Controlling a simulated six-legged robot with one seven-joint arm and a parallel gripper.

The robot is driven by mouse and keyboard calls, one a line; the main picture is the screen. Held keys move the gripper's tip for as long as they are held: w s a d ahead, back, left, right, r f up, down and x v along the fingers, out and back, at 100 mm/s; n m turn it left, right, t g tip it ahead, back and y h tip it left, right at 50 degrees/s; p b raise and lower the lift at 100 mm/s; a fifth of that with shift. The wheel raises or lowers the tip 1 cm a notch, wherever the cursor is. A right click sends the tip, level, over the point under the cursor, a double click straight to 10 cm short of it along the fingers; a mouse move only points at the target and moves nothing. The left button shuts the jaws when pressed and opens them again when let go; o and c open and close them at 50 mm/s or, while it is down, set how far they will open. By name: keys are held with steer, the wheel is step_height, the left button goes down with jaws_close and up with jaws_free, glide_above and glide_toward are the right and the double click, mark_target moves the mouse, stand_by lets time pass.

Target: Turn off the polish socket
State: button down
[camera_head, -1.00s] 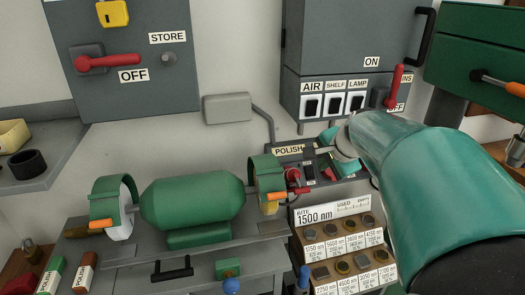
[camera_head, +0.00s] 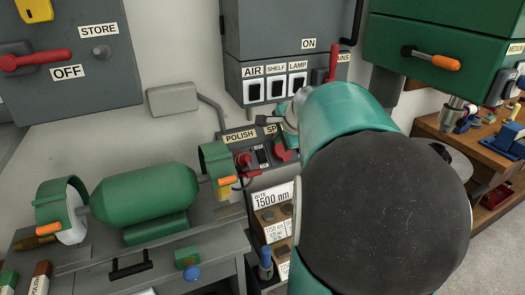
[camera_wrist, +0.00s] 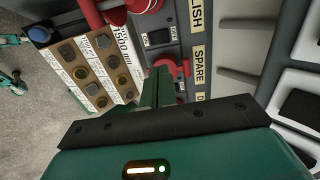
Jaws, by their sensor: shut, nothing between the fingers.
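The polish socket is on a grey panel under the POLISH label (camera_head: 240,136), with a red plug (camera_head: 243,160) and a dark switch (camera_head: 262,156) beside it. In the wrist view the switch (camera_wrist: 158,38) sits between ON and OFF marks, next to the partly visible POLISH label (camera_wrist: 196,14). My gripper (camera_wrist: 161,75) is shut and empty, its tips over the panel near the red part (camera_wrist: 178,68) by the SPARE label (camera_wrist: 198,64). The tips are below the switch in the picture; I cannot tell whether they touch anything. My arm hides much of the panel's right side.
A bit rack (camera_wrist: 98,66) stands close beside the panel. The green polishing machine (camera_head: 146,196) is left on the bench. Above are the AIR, SHELF and LAMP switches (camera_head: 277,88) and a red lever (camera_head: 333,62).

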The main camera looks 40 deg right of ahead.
mark_target(262, 153)
steer(key=x, duration=1.3)
steer(key=shift+w+r, duration=0.25)
steer(key=shift+w+d+f, duration=0.1)
steer(key=shift+w+f, duration=0.15)
steer(key=shift+w, duration=0.15)
steer(key=shift+w+d+f, duration=0.1)
steer(key=shift+w+f, duration=0.1)
steer(key=shift+w, duration=0.15)
steer(key=shift+s+f, duration=0.1)
steer(key=shift+s, duration=0.1)
steer(key=shift+s+a+f, duration=0.2)
steer(key=shift+s+f, duration=0.05)
steer(key=shift+s, duration=0.25)
steer(key=shift+r, duration=0.1)
